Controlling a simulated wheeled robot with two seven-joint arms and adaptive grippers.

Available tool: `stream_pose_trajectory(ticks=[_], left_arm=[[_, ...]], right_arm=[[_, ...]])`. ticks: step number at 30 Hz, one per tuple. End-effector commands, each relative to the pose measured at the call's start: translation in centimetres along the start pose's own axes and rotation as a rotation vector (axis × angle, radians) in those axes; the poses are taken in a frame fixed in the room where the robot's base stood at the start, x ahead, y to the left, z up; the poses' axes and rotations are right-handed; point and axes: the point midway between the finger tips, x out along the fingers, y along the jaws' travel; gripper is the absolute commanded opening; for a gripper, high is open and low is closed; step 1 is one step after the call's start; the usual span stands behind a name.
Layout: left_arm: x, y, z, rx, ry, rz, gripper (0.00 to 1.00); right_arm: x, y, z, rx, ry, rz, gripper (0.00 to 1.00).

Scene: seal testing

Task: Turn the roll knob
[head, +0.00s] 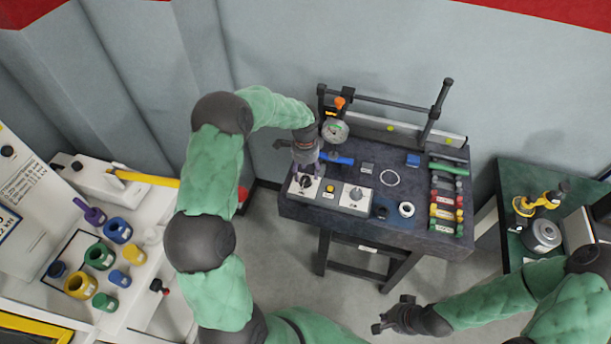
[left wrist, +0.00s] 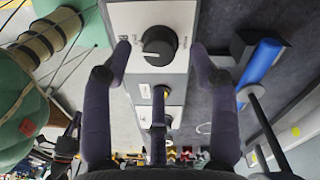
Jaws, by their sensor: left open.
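A pale control panel (head: 341,202) sits at the front left of the dark table. It carries a left black knob (head: 305,182), a yellow button (head: 330,188) and a right knob (head: 356,194). In the left wrist view the left knob (left wrist: 159,46) is large on its white plate, with small labels I cannot read. My left gripper (head: 306,167) is open over this knob, its purple fingers on either side. No touch with the knob is visible. The button (left wrist: 166,94) and far knob (left wrist: 167,121) lie beyond. My right gripper (head: 389,314) is open and empty, low in front of the table.
A dial gauge (head: 336,130) and a blue-handled tool (head: 340,160) are close to my left gripper. A white ring (head: 407,209) and a rack of coloured pieces (head: 446,205) are to the right. A bench with coloured rings (head: 101,256) stands at the left.

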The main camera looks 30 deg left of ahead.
Motion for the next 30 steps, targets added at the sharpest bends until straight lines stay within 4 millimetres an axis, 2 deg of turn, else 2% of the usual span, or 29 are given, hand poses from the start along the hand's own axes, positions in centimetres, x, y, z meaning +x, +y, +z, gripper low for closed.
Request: stream_pose_trajectory(ticks=[1,6,12,18,30], left_arm=[[-1.3,-0.1,0.0,-0.001,0.002,-0.004,0.6],[-4.6,-0.1,-0.1,0.0,0.001,-0.003,0.6],[-7.5,-0.1,0.0,-0.001,0.001,-0.001,0.6],[-8.7,0.0,0.0,-0.001,0.0,-0.001,0.6],[-8.8,0.0,0.0,-0.001,0.0,0.0,0.6]], right_arm=[[0.0,0.0,0.0,0.0,0.0,0.0,0.0],[0.0,0.0,0.0,0.0,0.0,0.0,0.0],[0.0,0.0,0.0,0.0,0.0,0.0,0.0],[0.0,0.0,0.0,0.0,0.0,0.0,0.0],[0.0,0.0,0.0,0.0,0.0,0.0,0.0]])
